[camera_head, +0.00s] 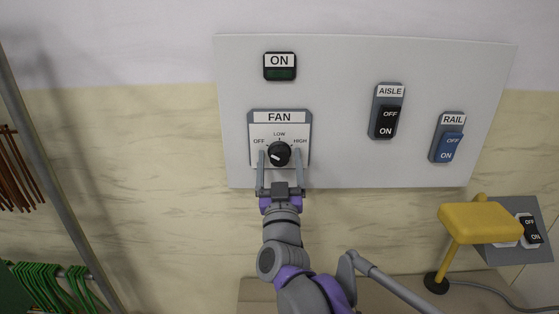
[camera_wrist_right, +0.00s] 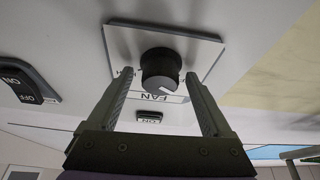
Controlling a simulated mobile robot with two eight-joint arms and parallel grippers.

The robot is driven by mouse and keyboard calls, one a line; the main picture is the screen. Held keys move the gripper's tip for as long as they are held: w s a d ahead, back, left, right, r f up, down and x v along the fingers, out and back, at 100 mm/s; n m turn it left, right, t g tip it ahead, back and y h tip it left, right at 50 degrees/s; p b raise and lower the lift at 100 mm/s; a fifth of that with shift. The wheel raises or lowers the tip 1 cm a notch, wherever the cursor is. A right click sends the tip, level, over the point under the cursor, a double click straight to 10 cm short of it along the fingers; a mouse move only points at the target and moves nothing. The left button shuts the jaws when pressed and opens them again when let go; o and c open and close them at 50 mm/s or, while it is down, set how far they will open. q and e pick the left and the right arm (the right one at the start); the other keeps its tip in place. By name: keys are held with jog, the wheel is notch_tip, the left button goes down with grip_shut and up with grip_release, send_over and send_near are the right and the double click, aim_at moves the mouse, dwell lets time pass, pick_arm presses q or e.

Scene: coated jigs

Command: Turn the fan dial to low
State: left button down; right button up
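The fan dial (camera_head: 279,153) is a round black knob on a pale plate labelled FAN (camera_head: 279,117), with OFF at left, LOW at top and HIGH at right. Its white mark points left, on the OFF side. The dial also shows in the right wrist view (camera_wrist_right: 160,66), where the plate appears upside down. My right gripper (camera_head: 281,157) is open, with one finger on each side of the dial. In the right wrist view (camera_wrist_right: 160,84) gaps show between the fingers and the dial. My left gripper is not in view.
The light grey panel (camera_head: 340,140) also carries a green ON indicator (camera_head: 280,67), a black AISLE switch (camera_head: 385,118) and a blue RAIL switch (camera_head: 448,146). A yellow stand (camera_head: 480,222) is at lower right, by another switch (camera_head: 530,230). Green cables (camera_head: 45,285) hang at lower left.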

grip_shut()
jog(key=shift+m+h, duration=0.4)
jog(key=shift+m, duration=0.2)
jog(key=m+h, duration=0.1)
jog(key=m, duration=0.2)
jog(key=m+h, duration=0.2)
jog(key=m, duration=0.1)
jog(key=shift+a+m, duration=0.15)
jog(key=shift+m, duration=0.25)
jog(key=m+g+h, duration=0.1)
jog(key=m, duration=0.1)
jog(key=m+g+h+p, duration=0.1)
jog(key=m, duration=0.2)
jog(key=m+g+h, duration=0.1)
jog(key=m, duration=0.2)
jog(key=shift+h+p, duration=0.3)
jog(key=shift+h, duration=0.1)
jog(key=shift+m, duration=0.3)
grip_release()
